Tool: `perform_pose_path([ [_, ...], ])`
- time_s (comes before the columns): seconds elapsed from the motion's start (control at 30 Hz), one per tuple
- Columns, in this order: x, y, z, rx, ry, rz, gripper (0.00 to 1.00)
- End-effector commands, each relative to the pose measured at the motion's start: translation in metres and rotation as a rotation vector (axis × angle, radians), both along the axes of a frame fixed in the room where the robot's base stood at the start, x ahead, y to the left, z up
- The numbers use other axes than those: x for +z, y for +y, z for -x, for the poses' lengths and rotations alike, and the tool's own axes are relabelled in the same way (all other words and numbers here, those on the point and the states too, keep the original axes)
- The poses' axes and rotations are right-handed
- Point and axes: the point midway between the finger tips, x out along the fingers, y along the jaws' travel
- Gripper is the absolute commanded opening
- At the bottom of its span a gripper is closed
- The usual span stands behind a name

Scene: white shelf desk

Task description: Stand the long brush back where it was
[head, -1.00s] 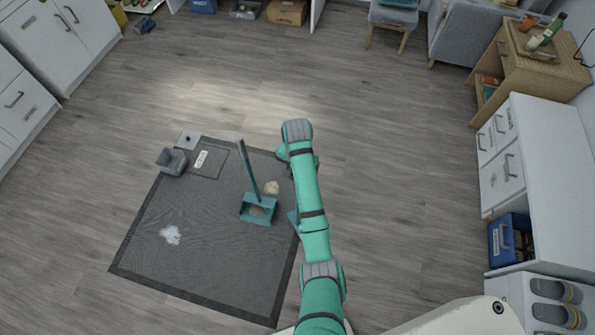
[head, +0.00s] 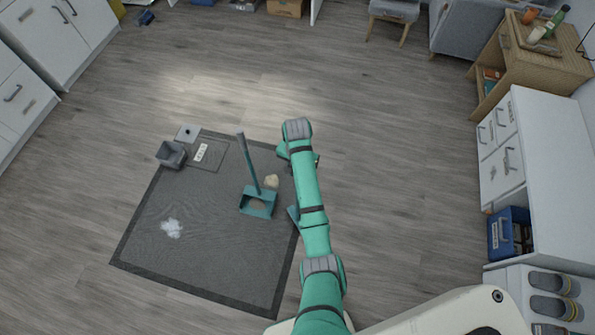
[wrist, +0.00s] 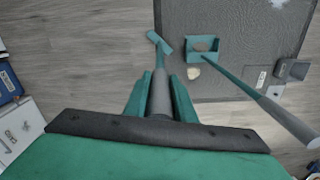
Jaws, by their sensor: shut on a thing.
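My gripper (wrist: 160,80) is shut on the grey handle of the long brush (wrist: 160,101). The brush's teal head (wrist: 159,43) points away from the gripper, over the floor beside the mat's edge. In the head view my arm hides most of the brush; a teal piece, seemingly its head (head: 293,216), shows left of the arm at the mat's right edge. Whether it touches the floor I cannot tell.
A teal long-handled dustpan (head: 257,202) stands on the dark mat (head: 190,255), with a beige lump (head: 271,181) beside it. A grey open box (head: 171,154), a small plate (head: 187,133) and a labelled outlined square (head: 203,153) are at the far left. White powder (head: 171,228) lies on the mat.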

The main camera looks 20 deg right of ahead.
Motion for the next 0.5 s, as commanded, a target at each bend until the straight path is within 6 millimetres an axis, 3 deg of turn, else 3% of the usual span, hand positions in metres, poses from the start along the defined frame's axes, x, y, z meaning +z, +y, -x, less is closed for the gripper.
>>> perform_pose_path([
  [0.5, -0.0085, 0.0001, -0.0001, 0.0, 0.001, -0.001, 0.0],
])
